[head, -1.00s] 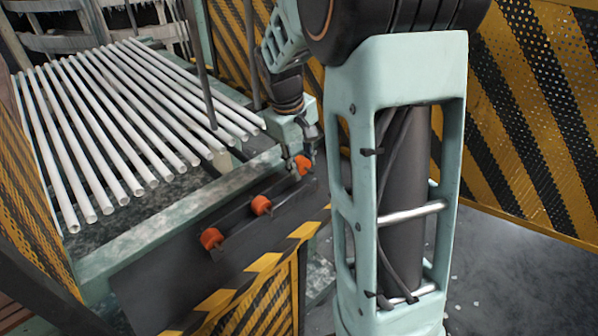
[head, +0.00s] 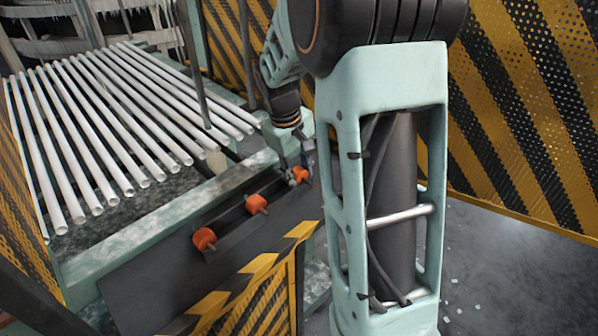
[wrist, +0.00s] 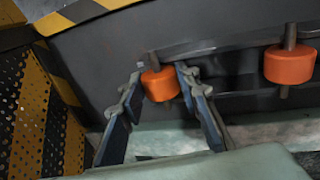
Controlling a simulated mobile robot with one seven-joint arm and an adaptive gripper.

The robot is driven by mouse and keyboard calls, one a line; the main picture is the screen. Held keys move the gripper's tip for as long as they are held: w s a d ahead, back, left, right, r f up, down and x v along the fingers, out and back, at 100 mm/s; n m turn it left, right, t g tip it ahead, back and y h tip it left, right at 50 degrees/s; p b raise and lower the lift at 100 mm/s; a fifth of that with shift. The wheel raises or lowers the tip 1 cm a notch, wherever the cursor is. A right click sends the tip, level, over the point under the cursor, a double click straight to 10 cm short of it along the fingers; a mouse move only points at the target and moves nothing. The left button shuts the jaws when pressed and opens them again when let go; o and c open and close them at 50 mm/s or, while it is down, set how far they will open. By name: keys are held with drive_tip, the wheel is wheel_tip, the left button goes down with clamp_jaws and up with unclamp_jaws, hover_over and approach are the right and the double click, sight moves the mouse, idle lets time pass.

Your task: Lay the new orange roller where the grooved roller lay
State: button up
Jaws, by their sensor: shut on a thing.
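My gripper (head: 297,177) is at the far right end of the dark rail (head: 232,212), shut on an orange roller (head: 300,174). In the wrist view the roller (wrist: 160,84) sits between the tips of the two fingers (wrist: 163,88), with a short grey shaft end showing above it. The roller is close to the rail; I cannot tell whether its shaft rests in the rail's seat. Two other orange rollers lie along the rail, one in the middle (head: 257,204) and one at the near left end (head: 204,239). I cannot make out a grooved roller.
White glass tubes (head: 110,130) lie in a row on the conveyor at left, behind the pale green beam (head: 130,235). A thin dark post (head: 196,70) stands by the tubes. Striped yellow-black guards (head: 520,120) stand at right and in front. A dark sloping plate (head: 150,290) lies below the rail.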

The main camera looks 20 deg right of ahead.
drive_tip(key=o, duration=1.3)
drive_tip(key=shift+c, duration=0.2)
drive_tip(key=shift+r, duration=0.1)
drive_tip(key=shift+r+p, duration=0.3)
drive_tip(key=shift+p, duration=0.05)
drive_tip(key=p+v, duration=0.1)
drive_tip(key=v, duration=1.1)
